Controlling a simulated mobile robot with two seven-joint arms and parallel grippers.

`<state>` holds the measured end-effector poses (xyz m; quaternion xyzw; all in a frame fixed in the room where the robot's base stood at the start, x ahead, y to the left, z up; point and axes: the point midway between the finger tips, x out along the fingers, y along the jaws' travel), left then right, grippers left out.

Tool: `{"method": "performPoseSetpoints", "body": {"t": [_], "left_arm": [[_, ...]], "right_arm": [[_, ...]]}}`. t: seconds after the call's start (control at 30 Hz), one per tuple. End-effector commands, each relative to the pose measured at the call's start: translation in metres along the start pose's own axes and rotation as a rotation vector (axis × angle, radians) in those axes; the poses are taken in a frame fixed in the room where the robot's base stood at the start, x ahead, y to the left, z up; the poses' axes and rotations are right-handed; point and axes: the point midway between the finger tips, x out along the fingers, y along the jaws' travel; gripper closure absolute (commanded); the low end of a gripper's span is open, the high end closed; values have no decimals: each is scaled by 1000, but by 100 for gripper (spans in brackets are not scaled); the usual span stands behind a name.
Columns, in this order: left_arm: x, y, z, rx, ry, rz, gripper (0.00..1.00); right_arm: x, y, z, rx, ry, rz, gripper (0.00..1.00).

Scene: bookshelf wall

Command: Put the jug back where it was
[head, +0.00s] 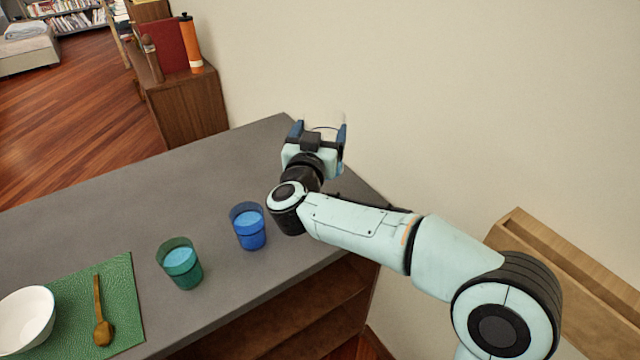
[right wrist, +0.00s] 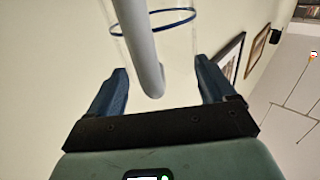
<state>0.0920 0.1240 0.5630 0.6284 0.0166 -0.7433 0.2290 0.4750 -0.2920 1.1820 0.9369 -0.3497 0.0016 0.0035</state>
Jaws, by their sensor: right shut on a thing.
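The jug is clear, with a thin blue ring and a pale bar that looks like its handle; it shows between the fingers in the right wrist view (right wrist: 147,55). In the head view only a faint part of the jug (head: 326,127) shows beyond the gripper. My right gripper (head: 319,131) is shut on the jug, its blue fingers on either side, over the far right end of the grey counter (head: 120,195). The gripper and arm hide most of the jug and its base, so I cannot tell whether it touches the counter. My left gripper is out of view.
A blue cup (head: 248,228) and a green cup (head: 180,264) stand on the counter near my right arm. A white bowl (head: 24,318) and a wooden spoon (head: 102,325) are on a green mat (head: 66,288).

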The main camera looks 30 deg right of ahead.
Motion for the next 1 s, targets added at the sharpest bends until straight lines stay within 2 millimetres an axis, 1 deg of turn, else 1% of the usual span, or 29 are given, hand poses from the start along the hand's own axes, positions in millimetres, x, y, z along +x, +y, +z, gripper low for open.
{"method": "performPoseSetpoints", "body": {"t": [0.03,0.1,0.2,0.43,0.6,0.7,0.8,1.0], "left_arm": [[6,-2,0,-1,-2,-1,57],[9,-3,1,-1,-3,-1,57],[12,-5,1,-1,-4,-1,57],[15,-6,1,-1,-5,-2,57],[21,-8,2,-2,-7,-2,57],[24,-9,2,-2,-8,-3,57],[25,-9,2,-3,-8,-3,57],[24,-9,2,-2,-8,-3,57]], "right_arm": [[0,0,16,-4,1,0,100],[0,0,31,-3,2,0,100],[0,0,47,-1,3,0,100],[0,0,64,1,4,1,100],[0,0,94,-2,2,0,100],[0,-1,108,0,4,0,100],[-1,0,114,2,5,0,100],[0,0,115,4,6,0,100]]}}
